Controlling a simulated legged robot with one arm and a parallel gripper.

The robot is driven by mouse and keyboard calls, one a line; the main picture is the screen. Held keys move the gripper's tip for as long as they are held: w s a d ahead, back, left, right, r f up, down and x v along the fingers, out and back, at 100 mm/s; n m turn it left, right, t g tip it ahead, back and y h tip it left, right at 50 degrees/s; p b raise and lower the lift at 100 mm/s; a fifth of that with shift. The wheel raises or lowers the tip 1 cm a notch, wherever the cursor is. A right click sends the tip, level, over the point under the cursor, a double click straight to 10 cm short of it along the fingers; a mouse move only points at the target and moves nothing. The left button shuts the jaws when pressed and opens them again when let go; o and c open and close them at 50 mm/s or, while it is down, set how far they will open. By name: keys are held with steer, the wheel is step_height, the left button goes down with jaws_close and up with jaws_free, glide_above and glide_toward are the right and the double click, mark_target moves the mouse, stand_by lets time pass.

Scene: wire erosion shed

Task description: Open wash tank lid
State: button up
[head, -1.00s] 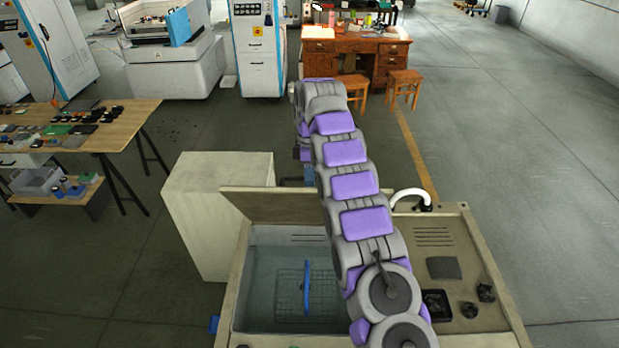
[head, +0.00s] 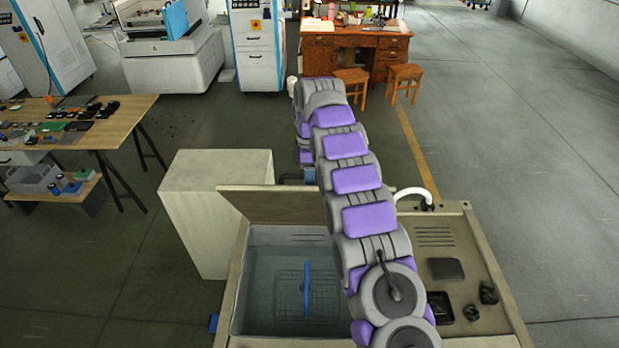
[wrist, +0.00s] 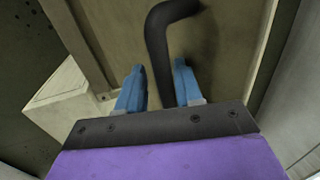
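The wash tank (head: 237,285) shows in the head view with its left opening uncovered. A wire basket (head: 290,300) with a blue handle sits inside. The tan lid (head: 265,203) stands raised and tilted at the opening's far edge, partly hidden by my arm. In the wrist view, the lid's face (wrist: 115,35) carries a black curved handle (wrist: 157,50). My gripper (wrist: 158,68) has its two blue fingers spread, with the handle between them and gaps visible beside it. In the head view my gripper is mostly hidden behind my arm and the lid.
A pale box-shaped block (head: 200,220) stands close behind and left of the tank. A white curved spout (head: 412,194) and small dark parts (head: 488,292) are on the tank's right deck. A workbench (head: 120,125) stands left. The floor to the right is clear.

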steer(key=shift+s+a+r, duration=0.1)
steer(key=shift+r, duration=0.15)
steer(key=shift+s+a+r, duration=0.1)
steer(key=shift+s+r, duration=0.05)
steer(key=shift+s, duration=0.05)
steer(key=shift+w, duration=0.15)
stand_by(0.5)
